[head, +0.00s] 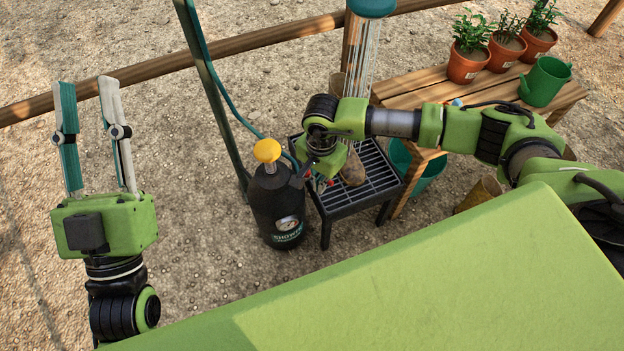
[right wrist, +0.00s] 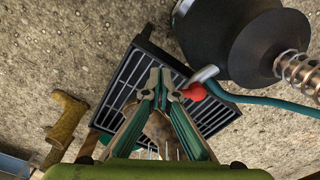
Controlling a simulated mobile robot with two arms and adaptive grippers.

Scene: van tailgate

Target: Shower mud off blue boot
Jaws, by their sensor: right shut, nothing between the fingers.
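A brown, mud-coloured object (head: 352,170), likely the muddy boot, rests on the black slatted stand (head: 378,172); my right arm hides much of it and no blue shows on it. It also shows behind my fingers in the right wrist view (right wrist: 158,127). A teal shower head (head: 371,6) pours thin streams of water (head: 361,55) down towards the stand. My right gripper (head: 322,184) is shut and empty over the stand's left side. In the right wrist view its fingertips (right wrist: 166,77) are close to a red valve handle (right wrist: 194,92). My left gripper (head: 86,88) is open and empty, far left.
A black pressure tank (head: 276,210) with a yellow knob and gauge stands left of the stand. A green post and hose rise behind it. A wooden bench (head: 405,92) holds potted plants and a green can (head: 545,82). A yellow boot (right wrist: 66,122) stands on the gravel.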

